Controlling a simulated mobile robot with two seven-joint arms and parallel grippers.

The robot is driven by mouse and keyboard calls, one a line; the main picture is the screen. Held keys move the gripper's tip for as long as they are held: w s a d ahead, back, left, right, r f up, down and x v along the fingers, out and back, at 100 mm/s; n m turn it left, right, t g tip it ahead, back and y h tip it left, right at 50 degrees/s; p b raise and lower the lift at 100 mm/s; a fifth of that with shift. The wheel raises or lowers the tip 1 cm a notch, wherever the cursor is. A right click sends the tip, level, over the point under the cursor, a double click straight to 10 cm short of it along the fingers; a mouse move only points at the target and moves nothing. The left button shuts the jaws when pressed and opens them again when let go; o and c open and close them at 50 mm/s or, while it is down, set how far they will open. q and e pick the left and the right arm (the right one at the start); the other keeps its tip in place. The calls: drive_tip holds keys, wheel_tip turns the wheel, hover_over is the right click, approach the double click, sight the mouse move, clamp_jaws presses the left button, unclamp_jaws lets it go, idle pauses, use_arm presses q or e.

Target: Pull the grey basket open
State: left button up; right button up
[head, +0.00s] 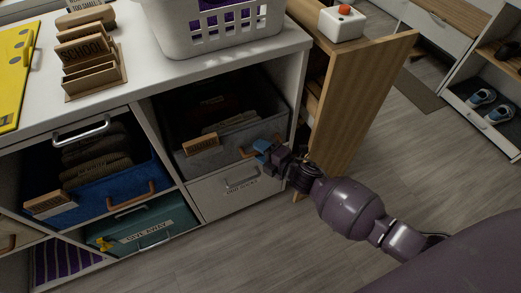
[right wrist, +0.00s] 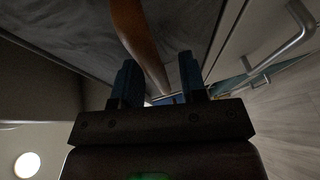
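The grey basket (head: 215,158) sits in the upper right cubby, with folded dark cloth inside and a wooden tag (head: 201,145) on its front. Its brown handle (head: 247,152) is at the basket's right front. My right gripper (head: 262,152) is at that handle, with blue fingertips. In the right wrist view, the handle (right wrist: 138,45) runs into the gap between my two fingers (right wrist: 158,82), which stand apart. A gap shows beside the handle there; I cannot tell whether either finger touches it. My left gripper is not in view.
A blue basket (head: 112,190) is in the left cubby. Below are a teal bin (head: 140,232) and a pale drawer (head: 225,192) with a metal handle. A white laundry basket (head: 215,35) stands on top. A wooden panel (head: 355,90) stands close right of my gripper. Floor in front is clear.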

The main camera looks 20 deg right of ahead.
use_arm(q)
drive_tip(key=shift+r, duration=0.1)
use_arm(e)
drive_tip(key=shift+w, duration=0.1)
drive_tip(key=shift+c, duration=0.5)
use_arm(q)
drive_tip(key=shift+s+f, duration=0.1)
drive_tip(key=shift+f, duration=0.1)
use_arm(e)
clamp_jaws()
